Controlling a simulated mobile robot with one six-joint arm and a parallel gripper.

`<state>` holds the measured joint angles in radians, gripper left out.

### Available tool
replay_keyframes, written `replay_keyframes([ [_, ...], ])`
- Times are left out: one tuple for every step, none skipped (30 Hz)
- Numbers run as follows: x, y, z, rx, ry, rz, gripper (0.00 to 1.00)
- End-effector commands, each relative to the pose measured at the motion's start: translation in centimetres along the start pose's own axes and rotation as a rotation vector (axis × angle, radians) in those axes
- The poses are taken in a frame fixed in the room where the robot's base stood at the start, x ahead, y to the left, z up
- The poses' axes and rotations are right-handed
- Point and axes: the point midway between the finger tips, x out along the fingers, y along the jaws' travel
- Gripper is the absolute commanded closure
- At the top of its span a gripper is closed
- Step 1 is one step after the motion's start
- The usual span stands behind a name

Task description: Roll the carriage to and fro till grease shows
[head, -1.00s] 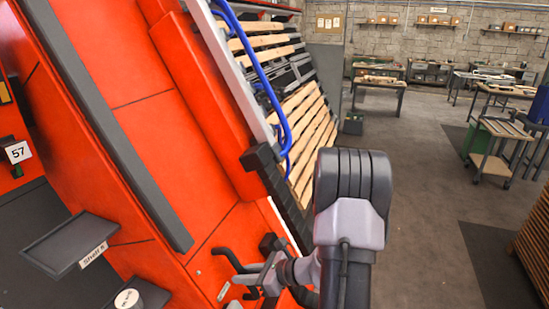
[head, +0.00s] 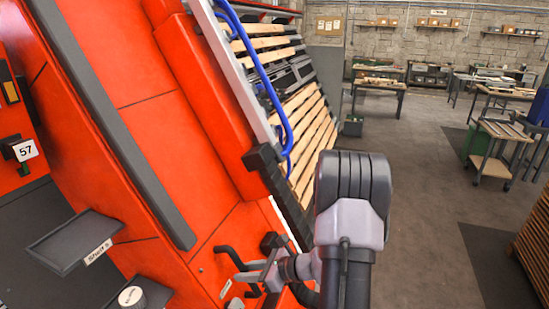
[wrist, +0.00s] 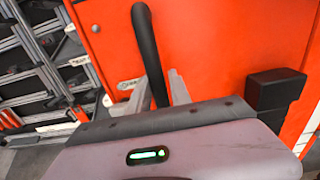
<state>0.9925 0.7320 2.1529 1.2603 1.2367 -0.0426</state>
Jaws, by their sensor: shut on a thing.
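A large orange machine body (head: 140,120) fills the left of the head view; I cannot tell which part of it is the carriage. A black curved handle (head: 227,254) stands out from its lower face. My gripper (head: 248,282) is at the handle's lower part. In the wrist view my gripper (wrist: 157,88) has its pale fingers on either side of the handle (wrist: 147,45), shut on it. The contact is partly hidden behind the gripper's body. No grease can be made out in either view.
A shelf (head: 75,240) with a label juts from the machine at lower left, near a "57" plate (head: 25,149). Blue hoses (head: 262,75) and wooden slats (head: 310,115) lie beyond a grey rail. Open floor (head: 410,160) stretches right towards workbenches (head: 380,86).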

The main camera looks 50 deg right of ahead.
Motion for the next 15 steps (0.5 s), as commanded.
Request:
replay_keyframes([
  [-0.2,-1.0,0.3,-0.004,-0.005,-0.016,1.0],
  [-0.2,-1.3,0.3,-0.004,-0.005,-0.017,1.0],
  [-0.2,-1.6,0.3,-0.003,-0.006,-0.019,1.0],
  [-0.2,-1.9,0.3,-0.003,-0.006,-0.02,1.0],
  [-0.2,-2.1,0.3,-0.004,-0.007,-0.021,1.0],
  [-0.2,-2.4,0.3,-0.003,-0.007,-0.021,1.0],
  [-0.3,-2.6,0.3,-0.002,-0.007,-0.021,1.0],
  [-0.3,-2.8,0.3,-0.002,-0.008,-0.021,1.0],
  [-0.3,-3.1,0.4,-0.003,-0.008,-0.022,1.0],
  [-0.3,-3.4,0.4,-0.003,-0.008,-0.022,1.0],
  [-0.3,-3.6,0.4,-0.003,-0.008,-0.023,1.0],
  [-0.3,-3.9,0.4,-0.003,-0.009,-0.023,1.0],
  [-0.3,-4.1,0.4,-0.002,-0.009,-0.023,1.0],
  [-0.4,-4.3,0.4,-0.002,-0.009,-0.023,1.0],
  [-0.4,-4.5,0.4,-0.003,-0.008,-0.023,1.0],
])
